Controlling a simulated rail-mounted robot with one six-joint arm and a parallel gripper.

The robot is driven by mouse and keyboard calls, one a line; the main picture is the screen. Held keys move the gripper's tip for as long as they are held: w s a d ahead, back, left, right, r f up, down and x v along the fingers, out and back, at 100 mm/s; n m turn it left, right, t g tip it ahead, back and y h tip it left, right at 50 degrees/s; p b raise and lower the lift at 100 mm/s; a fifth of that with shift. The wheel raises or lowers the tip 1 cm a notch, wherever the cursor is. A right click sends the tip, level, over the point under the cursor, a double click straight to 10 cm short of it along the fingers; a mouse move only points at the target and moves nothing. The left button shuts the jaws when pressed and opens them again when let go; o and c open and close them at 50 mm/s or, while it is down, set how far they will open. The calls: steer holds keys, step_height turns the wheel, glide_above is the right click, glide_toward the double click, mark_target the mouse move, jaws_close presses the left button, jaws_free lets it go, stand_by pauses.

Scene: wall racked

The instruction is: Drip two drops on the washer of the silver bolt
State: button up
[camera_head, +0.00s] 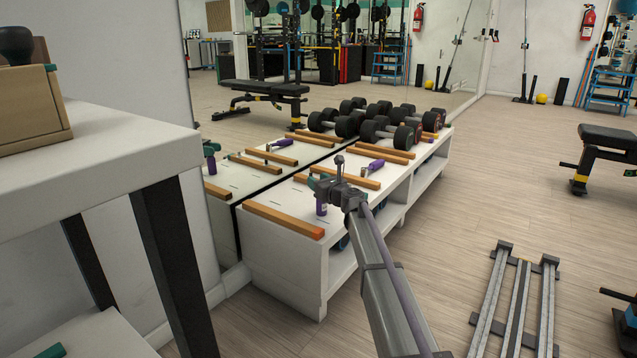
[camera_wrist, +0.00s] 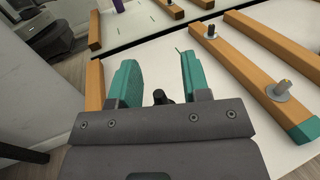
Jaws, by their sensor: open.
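My gripper (camera_wrist: 158,72) has teal fingers standing apart over the white bench. In the head view my gripper (camera_head: 322,186) is above the bench's near half. A small purple bottle (camera_head: 321,207) shows just below the fingers there. A dark knob (camera_wrist: 160,97) shows between the finger bases in the wrist view; I cannot tell whether it is the bottle's top. To the right, one orange-brown bar carries a bolt (camera_wrist: 284,87) on a pale grey washer (camera_wrist: 278,93). I cannot tell which bolt is silver.
The white bench (camera_head: 285,262) runs along a mirror that repeats its contents. Several dumbbells (camera_head: 390,132) fill the far end. A white table (camera_head: 105,150) with a box (camera_head: 30,110) stands at left.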

steer(key=v, duration=1.1)
steer(key=s+a+f+n+g, duration=0.2)
steer(key=s+f+n+g, duration=0.15)
steer(key=s+n, duration=0.3)
steer(key=s+a+f+n+g+h, duration=0.1)
steer(key=s+f+n+g, duration=0.25)
steer(key=s+n, duration=0.35)
steer(key=s+a+f+n+g, duration=0.2)
steer(key=s+f+n, duration=0.25)
steer(key=s, duration=0.45)
steer(key=s+d+f+n+g+h, duration=0.2)
steer(key=s+d+n+h, duration=0.15)
steer(key=s, duration=0.35)
steer(key=s+d+f+n+g+h, duration=0.2)
steer(key=s+n, duration=0.3)
steer(key=s, duration=0.2)
steer(key=s+d+f+n+g+h, duration=0.2)
steer(key=s+d+n+g+h, duration=0.15)
steer(key=s, duration=0.35)
step_height(320, 180, up, 62)
steer(key=y+p, duration=0.1)
steer(key=p, duration=6)
steer(key=shift+w+a+f+t, duration=0.25)
steer(key=shift+w+a+t, duration=0.05)
steer(key=shift+t, duration=0.15)
steer(key=shift+o, duration=0.5)
